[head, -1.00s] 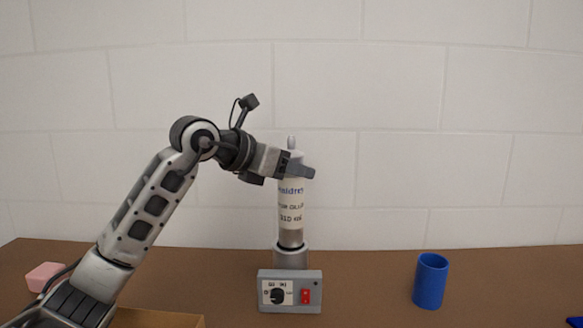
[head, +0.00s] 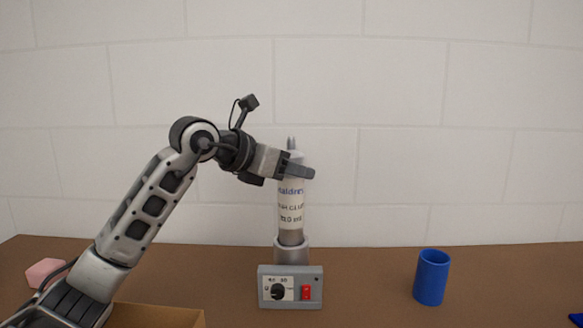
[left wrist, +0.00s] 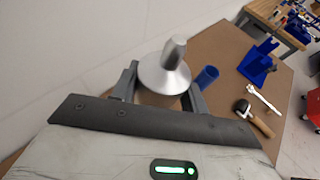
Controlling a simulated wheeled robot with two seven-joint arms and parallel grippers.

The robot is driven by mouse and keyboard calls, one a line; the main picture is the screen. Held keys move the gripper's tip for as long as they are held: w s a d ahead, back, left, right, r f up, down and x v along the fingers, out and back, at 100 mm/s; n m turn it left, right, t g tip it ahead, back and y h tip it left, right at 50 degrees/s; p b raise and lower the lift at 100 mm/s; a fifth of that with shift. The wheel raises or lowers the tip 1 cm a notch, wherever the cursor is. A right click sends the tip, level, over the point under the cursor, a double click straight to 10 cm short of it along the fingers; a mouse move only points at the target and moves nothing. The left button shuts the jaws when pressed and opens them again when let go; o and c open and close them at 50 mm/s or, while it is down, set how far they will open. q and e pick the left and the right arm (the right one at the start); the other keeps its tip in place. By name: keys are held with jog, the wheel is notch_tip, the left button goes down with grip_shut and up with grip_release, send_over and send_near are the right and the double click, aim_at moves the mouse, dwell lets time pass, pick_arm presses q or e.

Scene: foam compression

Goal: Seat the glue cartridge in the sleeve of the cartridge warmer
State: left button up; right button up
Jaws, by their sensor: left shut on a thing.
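The glue cartridge (head: 291,208) is a white labelled tube with a grey lower end, and it stands about upright over the warmer. My left gripper (head: 298,171) is shut on it near its top. In the left wrist view the cartridge's silver cone and nozzle (left wrist: 168,72) show between the two fingers. The cartridge warmer (head: 290,289) is a grey box with a dial and a red switch. Its grey sleeve (head: 291,255) rises behind the box, in line with the cartridge. The cartridge's bottom end is hidden at the sleeve's mouth, so its depth cannot be told. My right gripper is not in view.
A blue cup (head: 430,278) stands to the right on the brown table (head: 365,285). A pink block (head: 43,272) and a cardboard-coloured box edge (head: 155,316) lie to the left.

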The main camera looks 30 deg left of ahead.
aim_at(281, 183)
pick_arm(q)
jog(key=shift+f, duration=0.3)
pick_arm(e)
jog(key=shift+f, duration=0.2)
pick_arm(q)
jog(key=shift+f+b, duration=0.4)
jog(key=shift+b, duration=0.15)
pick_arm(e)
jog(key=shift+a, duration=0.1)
pick_arm(q)
jog(key=shift+f+b, duration=0.7)
jog(key=shift+f, duration=0.15)
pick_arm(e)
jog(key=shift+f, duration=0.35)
pick_arm(q)
jog(key=shift+d+f, duration=0.1)
jog(key=shift+f, duration=0.05)
